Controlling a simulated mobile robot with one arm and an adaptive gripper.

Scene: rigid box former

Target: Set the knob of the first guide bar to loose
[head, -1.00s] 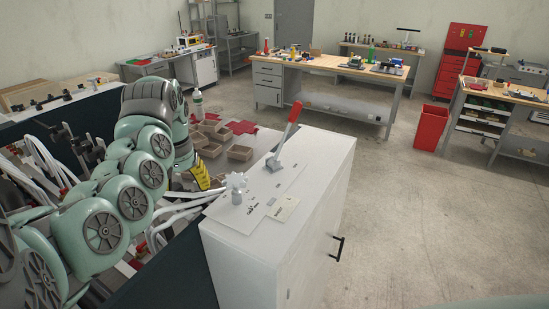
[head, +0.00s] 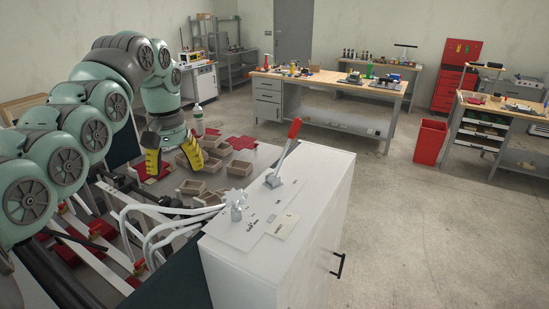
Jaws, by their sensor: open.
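My gripper (head: 172,158) hangs from my arm over the far part of the machine bed, its yellow-tipped fingers apart and nothing seen between them. The machine's rails and bars (head: 120,228) lie at the lower left, partly behind my arm. Small red parts (head: 97,230) sit among them. I cannot tell which bar is the first guide bar, nor make out its knob or setting. A grey star-shaped knob (head: 236,199) stands on the white cabinet top, well to the right of and nearer than my gripper.
The white cabinet (head: 262,262) carries a red-handled lever (head: 285,152) and label plates. White curved tubes (head: 160,232) rise beside the cabinet.

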